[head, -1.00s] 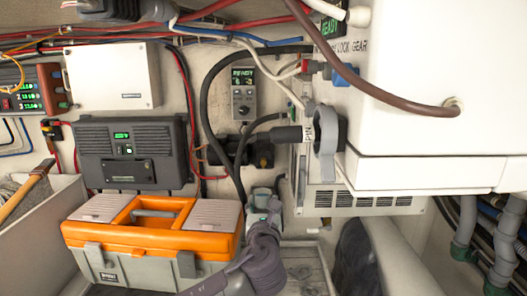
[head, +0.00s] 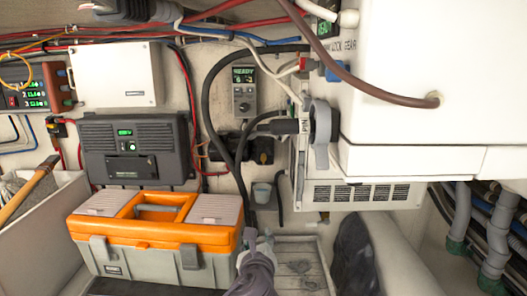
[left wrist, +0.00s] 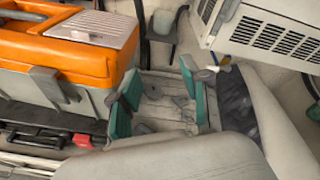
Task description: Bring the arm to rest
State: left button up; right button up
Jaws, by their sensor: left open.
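My left gripper (head: 257,243) is low in the middle of the head view, its forearm coming up from the bottom edge. It is beside the right end of the orange and grey toolbox (head: 205,265). In the left wrist view its teal-padded fingers (left wrist: 158,90) stand wide apart with nothing between them. Beyond them is a worn grey tray (left wrist: 160,78). My right gripper is in neither view.
A large white housing (head: 430,90) hangs at the upper right, with a vent grille below. A dark cushion-like thing (head: 352,255) lies to the right. A hammer (head: 28,190) rests in the left bin.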

pick_arm(q)
jog(key=s+a+f+n+g, duration=0.3)
jog(key=s+a+f+n, duration=0.1)
jog(key=s+f+n, duration=0.35)
jog(key=s+a+f+n+g, duration=0.3)
jog(key=s+a+f+n, duration=0.1)
jog(key=s+f+n, duration=0.4)
jog(key=s+a+f+n+g, duration=0.2)
jog(key=s+a+f+n, duration=0.15)
jog(key=s, duration=0.45)
jog(key=s+a+f+n+g, duration=0.2)
jog(key=s+a+n, duration=0.25)
jog(key=s, duration=0.25)
jog(key=s+a+f+n+g, duration=0.2)
jog(key=s+a+n, duration=0.25)
jog(key=s, duration=0.35)
notch_tip(320, 180, down, 35)
jog(key=s+d+g+b, duration=0.1)
jog(key=s+b, duration=0.1)
jog(key=b, duration=0.6)
jog(key=s+a+f+b, duration=0.1)
jog(key=s+f+b, duration=0.2)
jog(key=s+f, duration=0.5)
jog(key=s+a+f+g+b, duration=0.1)
jog(key=s+f+b, duration=0.2)
jog(key=s+f, duration=0.5)
notch_tip(320, 180, down, 6)
jog(key=shift+a+f, duration=0.15)
jog(key=shift+a, duration=0.25)
